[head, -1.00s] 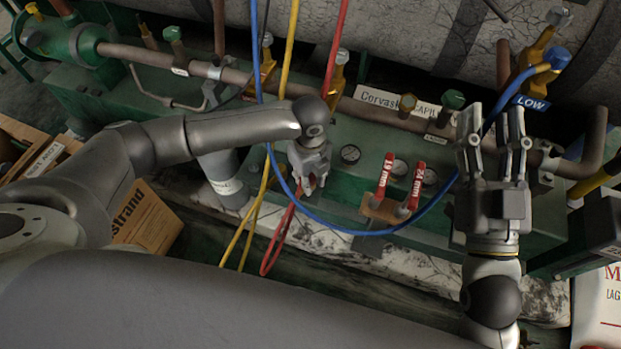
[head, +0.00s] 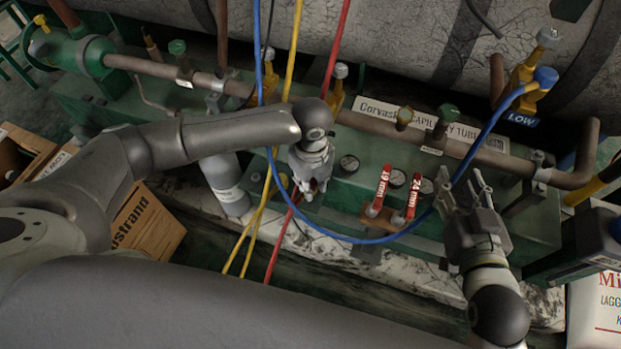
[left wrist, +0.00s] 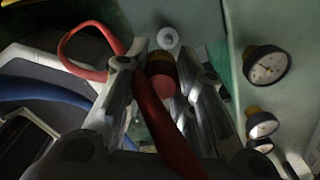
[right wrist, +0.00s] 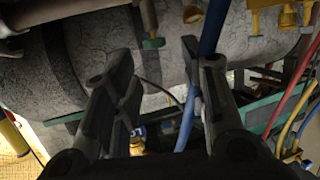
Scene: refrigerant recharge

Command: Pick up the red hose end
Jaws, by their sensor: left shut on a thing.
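My left gripper (head: 312,188) is shut on the red hose end in front of the green manifold. In the left wrist view, the red hose end (left wrist: 162,78) sits between the two fingers, and its hose curves across the foreground. In the head view the red hose (head: 337,45) comes down from the top, and a red length also hangs below the left gripper. The fingers hide most of the held end. My right gripper (head: 462,188) is open and empty at the right, by the blue hose (head: 395,236). The blue hose also shows beyond the open fingers in the right wrist view (right wrist: 213,30).
The blue hose loops from the LOW valve (head: 524,92) across the manifold (head: 340,215). Yellow hoses (head: 292,50) hang left of my left gripper. Two red-handled valves (head: 379,187) stand between the grippers. Gauges (head: 349,164) sit close by. A cardboard box (head: 150,225) stands at lower left.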

